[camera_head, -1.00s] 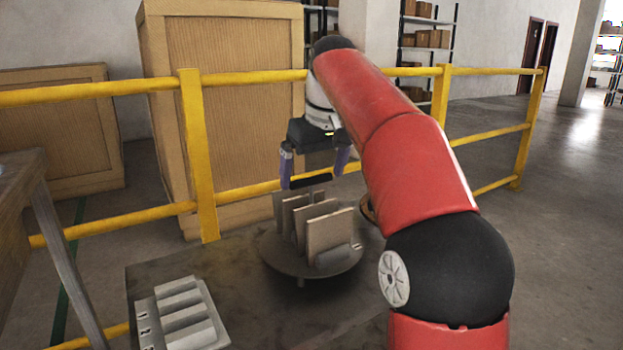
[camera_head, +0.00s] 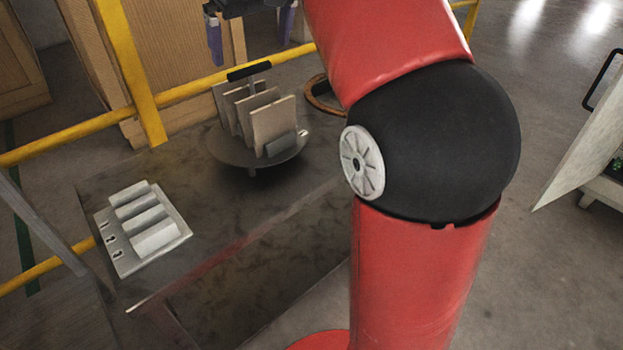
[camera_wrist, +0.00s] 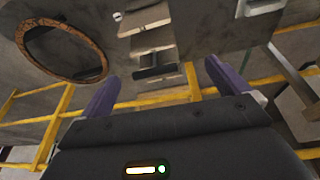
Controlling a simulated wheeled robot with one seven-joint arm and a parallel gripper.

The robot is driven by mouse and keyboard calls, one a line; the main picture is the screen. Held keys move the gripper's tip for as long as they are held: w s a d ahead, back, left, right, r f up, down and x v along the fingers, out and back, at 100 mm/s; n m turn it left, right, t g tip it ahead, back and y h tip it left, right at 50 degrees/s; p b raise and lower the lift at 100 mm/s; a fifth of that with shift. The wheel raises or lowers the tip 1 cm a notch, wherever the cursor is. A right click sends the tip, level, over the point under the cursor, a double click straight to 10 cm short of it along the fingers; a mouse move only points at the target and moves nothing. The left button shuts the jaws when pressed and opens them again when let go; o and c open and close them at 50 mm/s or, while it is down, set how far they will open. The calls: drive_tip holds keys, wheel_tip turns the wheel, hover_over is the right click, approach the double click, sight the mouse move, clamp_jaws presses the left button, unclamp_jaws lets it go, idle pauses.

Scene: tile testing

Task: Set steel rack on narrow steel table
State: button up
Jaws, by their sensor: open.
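The steel rack (camera_head: 235,156) has a round base, holds several beige tiles upright and has a black bar handle on top. It stands on a dark, worn table (camera_head: 225,215); I cannot tell whether this is the narrow steel table. My gripper (camera_head: 251,42) is at the top of the head view, cut off by the edge, just above the handle. Its two purple fingers are apart with nothing between them. In the wrist view the rack's handle (camera_wrist: 157,73) lies ahead of the open fingers, roughly centred, with tiles behind it.
A pale numbered tray (camera_head: 178,238) with grey blocks lies on the table's left part. A brown ring (camera_head: 312,98) lies behind the rack. A yellow railing (camera_head: 185,90) and wooden crates stand behind. A cart (camera_head: 598,130) is at right. The table's front middle is clear.

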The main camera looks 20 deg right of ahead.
drive_tip(key=s+f+m+t+p, duration=0.2)
drive_tip(key=s+f+m, duration=0.1)
drive_tip(key=s+f, duration=1.8)
drive_tip(key=shift+s+d, duration=0.25)
drive_tip(key=shift+s, duration=0.3)
